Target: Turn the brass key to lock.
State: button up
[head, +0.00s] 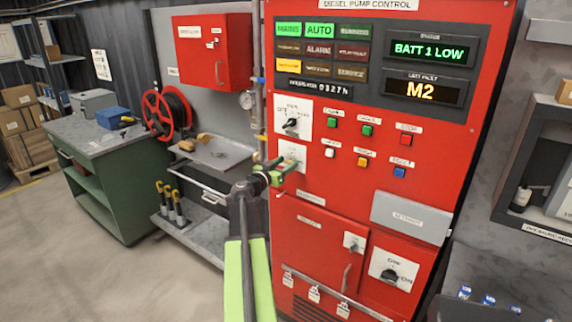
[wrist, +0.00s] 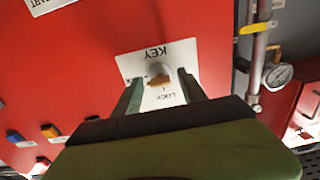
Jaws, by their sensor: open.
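The brass key (wrist: 159,81) sits in a round lock barrel on a white plate (wrist: 130,66) marked KEY and LOCK, upside down in the wrist view. The key's bow lies roughly crosswise in that view. In the head view the plate (head: 293,152) is on the red pump panel, and my gripper hides the key. My gripper (wrist: 160,88) is open, with one green finger on each side of the key. I see gaps between fingers and key; contact with the plate cannot be told. In the head view my gripper (head: 273,174) is in front of the plate.
Above the plate is a selector switch (head: 291,122); coloured push buttons (head: 367,130) are to its right. A pipe with a gauge (head: 247,100) runs left of the panel. A metal shelf (head: 214,153) and green workbench (head: 110,150) stand farther left. Open floor is at lower left.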

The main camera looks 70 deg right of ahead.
jog(key=shift+c, duration=0.4)
grip_shut()
jog(key=shift+f+n, duration=0.1)
jog(key=shift+n, duration=8.8)
jog(key=shift+a, duration=0.1)
